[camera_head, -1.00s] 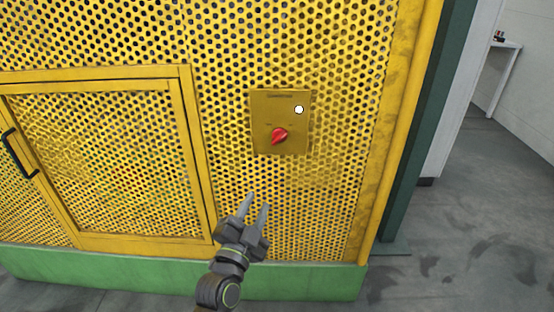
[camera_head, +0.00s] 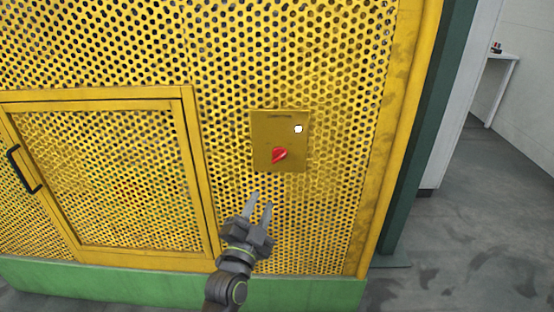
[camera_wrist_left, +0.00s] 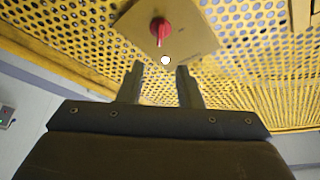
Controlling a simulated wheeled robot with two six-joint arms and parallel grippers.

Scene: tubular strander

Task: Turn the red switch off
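The red switch (camera_head: 279,155) is a rotary knob on a yellow plate (camera_head: 260,128), fixed to a perforated yellow panel. Its handle is tilted, with one end toward the upper right. A round white spot (camera_head: 298,128) shows on the plate above and right of the knob. My left gripper (camera_head: 258,202) is open and empty, below the plate and apart from the knob. In the left wrist view the gripper's two fingers (camera_wrist_left: 160,75) stand apart, with the red switch (camera_wrist_left: 160,28) beyond them. My right gripper is not in view.
A framed mesh door (camera_head: 110,180) with a black handle (camera_head: 24,170) is left of the plate. A green base (camera_head: 150,284) runs along the bottom. A yellow post (camera_head: 400,130) stands at right, with open grey floor (camera_head: 460,250) beyond it.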

